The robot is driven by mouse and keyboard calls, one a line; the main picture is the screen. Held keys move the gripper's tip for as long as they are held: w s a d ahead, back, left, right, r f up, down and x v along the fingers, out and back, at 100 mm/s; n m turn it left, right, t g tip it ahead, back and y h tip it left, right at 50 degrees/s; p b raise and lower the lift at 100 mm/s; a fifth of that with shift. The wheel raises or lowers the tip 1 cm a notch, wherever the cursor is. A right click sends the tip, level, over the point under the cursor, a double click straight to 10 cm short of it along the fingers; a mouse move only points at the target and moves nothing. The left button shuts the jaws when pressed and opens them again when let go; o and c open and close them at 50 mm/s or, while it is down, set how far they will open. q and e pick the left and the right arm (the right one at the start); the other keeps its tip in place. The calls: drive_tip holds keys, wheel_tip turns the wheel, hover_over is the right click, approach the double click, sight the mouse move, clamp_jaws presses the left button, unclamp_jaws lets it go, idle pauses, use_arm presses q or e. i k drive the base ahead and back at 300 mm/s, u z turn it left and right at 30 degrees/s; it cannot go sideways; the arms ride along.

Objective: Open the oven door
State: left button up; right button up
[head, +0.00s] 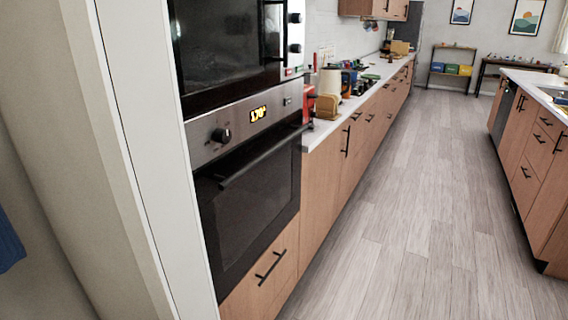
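The oven (250,180) is built into a tall unit at the left of the head view, below a second black-glass appliance (225,45). Its dark glass door is closed. The black bar handle (262,158) runs across the top of the door, under a steel control panel (245,118) with a round knob (221,135) and a lit display reading about 170°. Neither of my grippers shows in the head view, so I cannot see how they stand to the handle.
A pale tall panel (130,130) stands close at the left of the oven. A drawer (265,285) is below it. Wooden cabinets under a cluttered counter (325,128) run away to the right. The island (540,150) stands far right. The wooden floor (420,220) between is clear.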

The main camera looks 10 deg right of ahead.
sight(246, 194)
drive_tip(key=z, duration=0.85)
drive_tip(key=i, duration=0.7)
drive_tip(key=u, duration=1.7)
